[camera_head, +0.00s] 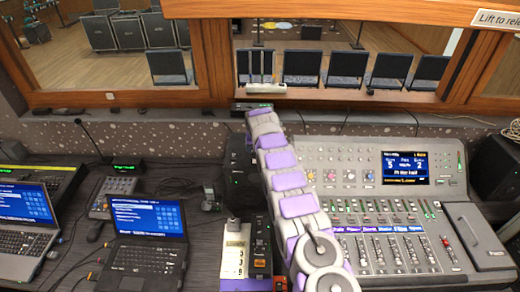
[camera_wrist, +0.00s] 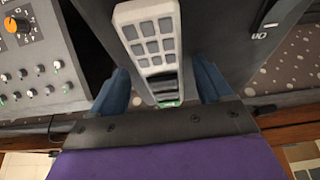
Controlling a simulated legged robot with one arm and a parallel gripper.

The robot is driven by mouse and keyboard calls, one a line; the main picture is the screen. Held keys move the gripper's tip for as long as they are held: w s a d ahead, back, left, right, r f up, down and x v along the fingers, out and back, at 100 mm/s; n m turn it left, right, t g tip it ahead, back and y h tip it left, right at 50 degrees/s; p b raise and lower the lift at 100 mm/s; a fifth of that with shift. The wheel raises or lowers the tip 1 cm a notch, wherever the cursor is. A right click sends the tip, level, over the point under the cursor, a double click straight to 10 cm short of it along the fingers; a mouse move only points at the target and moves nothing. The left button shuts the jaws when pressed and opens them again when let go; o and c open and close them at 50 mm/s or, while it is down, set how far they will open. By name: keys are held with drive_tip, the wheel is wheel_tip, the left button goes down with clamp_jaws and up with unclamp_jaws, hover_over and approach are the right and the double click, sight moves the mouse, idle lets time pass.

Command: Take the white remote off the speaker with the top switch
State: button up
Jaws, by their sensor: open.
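The white remote (camera_wrist: 150,38) with grey buttons lies on a dark grey surface, apparently the speaker top (camera_wrist: 215,30), in the wrist view. My gripper (camera_wrist: 160,82) is open, with one blue finger on each side of the remote's near end. A gap shows between the remote and each finger, and nothing is gripped. A small green light shows at the remote's near end. In the head view, my purple and grey arm reaches to the back, over the dark speaker (camera_head: 238,160), and hides much of it. The remote and my fingertips cannot be made out there.
The mixing console (camera_head: 350,190) stands right of my arm, and its knobs show at the left of the wrist view (camera_wrist: 30,75). A laptop (camera_head: 147,245) and a small mixer (camera_head: 113,195) stand to the left. A white device with antennas (camera_head: 262,82) stands by the wooden window frame.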

drive_tip(key=shift+s+a, duration=0.1)
drive_tip(key=shift+a, duration=0.5)
drive_tip(key=shift+c, duration=0.4)
drive_tip(key=shift+f, duration=0.1)
drive_tip(key=shift+c, duration=0.7)
drive_tip(key=shift+d, duration=0.7)
drive_tip(key=c, duration=0.5)
drive_tip(key=shift+d, duration=0.2)
drive_tip(key=shift+c, duration=1.2)
drive_tip(key=shift+a, duration=0.25)
drive_tip(key=shift+c, duration=1.3)
drive_tip(key=shift+a, duration=0.5)
